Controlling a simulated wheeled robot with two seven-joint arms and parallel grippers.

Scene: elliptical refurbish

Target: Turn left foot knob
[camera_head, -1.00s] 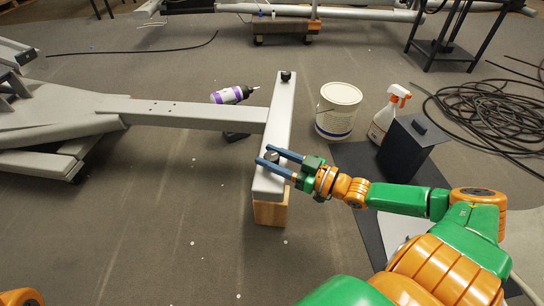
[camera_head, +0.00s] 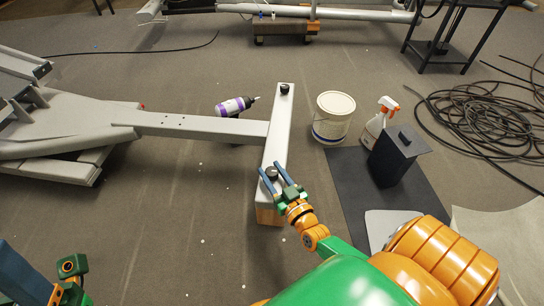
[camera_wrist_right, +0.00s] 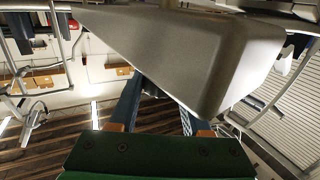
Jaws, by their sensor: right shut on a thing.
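The grey crossbar (camera_head: 278,130) has a dark knob at each end of its top. The near foot knob (camera_head: 271,172) sits between the blue fingers of my right gripper (camera_head: 272,176), which is shut on it. The far knob (camera_head: 285,88) stands free.
A wooden block (camera_head: 266,214) supports the near bar end. A purple-and-white drill-like tool (camera_head: 233,106), a white bucket (camera_head: 332,118), a spray bottle (camera_head: 377,125) and a black box (camera_head: 393,157) stand around. Coiled black cable (camera_head: 490,120) lies at the right.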

